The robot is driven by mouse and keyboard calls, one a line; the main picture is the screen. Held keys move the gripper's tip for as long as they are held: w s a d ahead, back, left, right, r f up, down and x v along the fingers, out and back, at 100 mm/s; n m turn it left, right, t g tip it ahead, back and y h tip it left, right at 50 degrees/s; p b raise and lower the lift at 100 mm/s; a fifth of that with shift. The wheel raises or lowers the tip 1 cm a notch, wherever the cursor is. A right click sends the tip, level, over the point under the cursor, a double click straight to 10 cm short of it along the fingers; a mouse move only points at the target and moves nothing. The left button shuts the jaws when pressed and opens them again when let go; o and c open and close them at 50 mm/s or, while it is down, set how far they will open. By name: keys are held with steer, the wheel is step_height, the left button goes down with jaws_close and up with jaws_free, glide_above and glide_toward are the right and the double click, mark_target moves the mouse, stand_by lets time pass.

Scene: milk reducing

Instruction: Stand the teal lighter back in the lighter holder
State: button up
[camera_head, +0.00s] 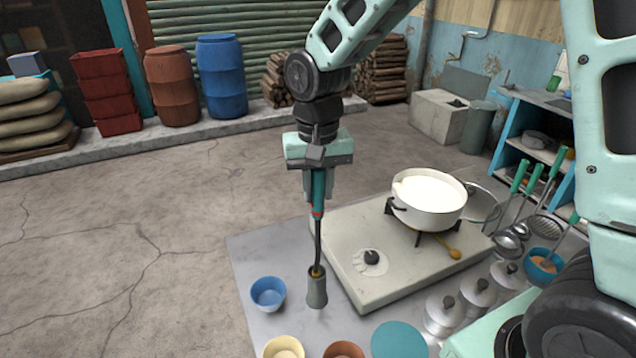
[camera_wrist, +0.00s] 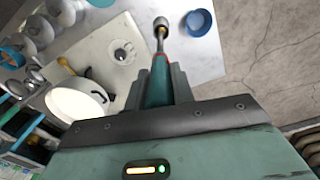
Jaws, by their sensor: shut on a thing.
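The teal lighter (camera_head: 318,192) has a teal handle, a red band and a long dark rod pointing down. My gripper (camera_head: 317,190) is shut on its handle and holds it about upright. In the wrist view the lighter (camera_wrist: 160,84) runs out between the fingers of my gripper (camera_wrist: 163,88). The lighter holder (camera_head: 316,290) is a small grey-green cup on the metal table, left of the stove. The rod's tip is at the holder's mouth; how far it is inside cannot be told. The holder also shows in the wrist view (camera_wrist: 161,22) at the rod's far end.
A stove (camera_head: 350,270) bears a white pot of milk (camera_head: 428,212) to the right. A blue bowl (camera_head: 268,292) stands just left of the holder. Bowls and a teal disc (camera_head: 398,341) lie in front, with lidded pots (camera_head: 443,315) at right.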

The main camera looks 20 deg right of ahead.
mark_target(318, 215)
steer(key=shift+f+b, duration=2.15)
steer(key=shift+f, duration=1.3)
steer(key=o, duration=1.1)
steer(key=shift+c, duration=0.2)
step_height(318, 215, up, 17)
steer(key=shift+r+b, duration=0.2)
steer(key=shift+b, duration=0.75)
steer(key=shift+r, duration=0.1)
